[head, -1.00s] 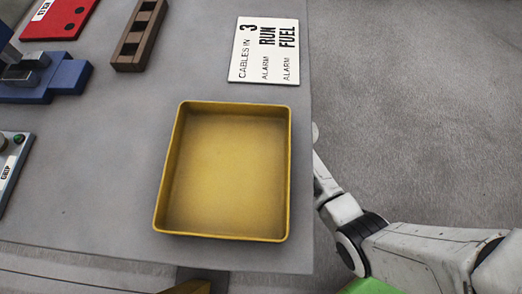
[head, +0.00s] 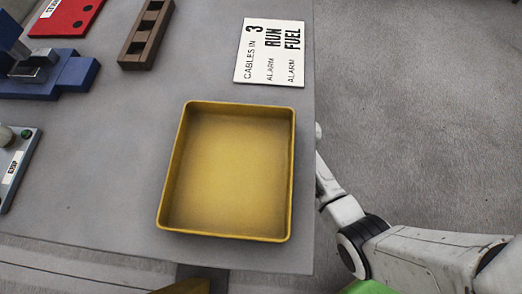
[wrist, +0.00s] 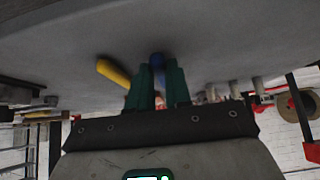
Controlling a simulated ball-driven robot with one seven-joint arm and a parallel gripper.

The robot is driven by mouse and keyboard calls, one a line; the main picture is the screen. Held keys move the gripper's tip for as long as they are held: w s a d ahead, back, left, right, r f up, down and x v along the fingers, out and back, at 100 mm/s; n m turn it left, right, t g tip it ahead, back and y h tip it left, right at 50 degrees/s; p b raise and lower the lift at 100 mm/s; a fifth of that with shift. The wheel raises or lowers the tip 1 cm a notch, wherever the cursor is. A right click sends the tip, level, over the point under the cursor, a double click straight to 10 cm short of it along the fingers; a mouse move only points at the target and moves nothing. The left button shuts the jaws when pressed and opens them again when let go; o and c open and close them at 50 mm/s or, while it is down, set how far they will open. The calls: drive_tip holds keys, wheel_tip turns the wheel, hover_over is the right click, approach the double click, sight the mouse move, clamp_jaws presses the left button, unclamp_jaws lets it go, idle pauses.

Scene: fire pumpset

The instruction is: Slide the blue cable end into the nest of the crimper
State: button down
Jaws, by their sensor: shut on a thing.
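In the wrist view, my gripper (wrist: 157,88) has its two green fingers close together. It is shut on a blue piece (wrist: 157,61), which shows between the fingertips and looks like the blue cable end; its length and tip are mostly hidden. In the head view, a blue tool with grey metal parts (head: 70,78), which looks like the crimper, stands at the left edge of the table, partly cut off. Its nest cannot be made out. The gripper is not in the head view, so its distance from the crimper cannot be told.
A yellow tray (head: 228,170), empty, lies near the table's front right. A brown slotted block (head: 147,35), a red plate (head: 67,17), a white sign (head: 270,52) and a grey button box (head: 16,165) are around it. A yellow rod-like thing (wrist: 113,72) shows beside the fingers.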

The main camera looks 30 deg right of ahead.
drive_tip(key=shift+r+p, duration=1.35)
drive_tip(key=shift+r, duration=0.45)
